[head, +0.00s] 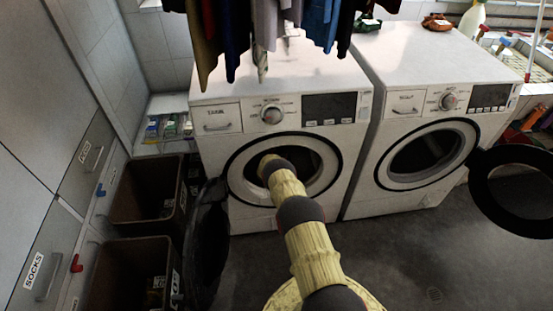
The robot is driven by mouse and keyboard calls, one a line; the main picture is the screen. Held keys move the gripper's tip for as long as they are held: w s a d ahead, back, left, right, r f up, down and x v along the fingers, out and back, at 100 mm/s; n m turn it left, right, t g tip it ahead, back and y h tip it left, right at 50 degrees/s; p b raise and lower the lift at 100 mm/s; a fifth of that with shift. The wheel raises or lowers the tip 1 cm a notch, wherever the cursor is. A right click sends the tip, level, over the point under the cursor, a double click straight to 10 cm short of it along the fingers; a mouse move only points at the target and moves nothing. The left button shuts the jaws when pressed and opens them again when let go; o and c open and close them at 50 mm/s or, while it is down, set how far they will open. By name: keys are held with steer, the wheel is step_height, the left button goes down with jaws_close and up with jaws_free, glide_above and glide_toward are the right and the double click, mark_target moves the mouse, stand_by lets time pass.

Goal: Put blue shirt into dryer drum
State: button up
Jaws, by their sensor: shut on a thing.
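The left front-loading machine (228,150), with a drawer label that seems to read "TANK", has its round door (207,245) swung open to the left. My arm reaches into its dark drum opening (312,160). The arm's far end hides part of the opening. My gripper is not visible; it is hidden beyond the arm's end, at or inside the drum. Whatever it holds is hidden too. No blue shirt shows at the drum. Blue garments (318,25) hang among other clothes above the left machine; I cannot tell whether one is the task's shirt.
A second machine (385,195) stands at the right, its dark door (515,190) open to the right. Two brown bins (148,190) stand left of the left machine, beside cabinets with a "SOCKS" drawer (38,270).

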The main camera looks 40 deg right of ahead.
steer(key=shift+w+f+b, duration=0.6)
steer(key=shift+w+f, duration=0.1)
steer(key=shift+f, duration=0.2)
steer(key=shift+f+b, duration=0.55)
steer(key=shift+f, duration=0.7)
steer(key=shift+f, duration=0.2)
steer(key=o, duration=1.6)
steer(key=shift+o, duration=0.6)
steer(key=shift+r, duration=0.1)
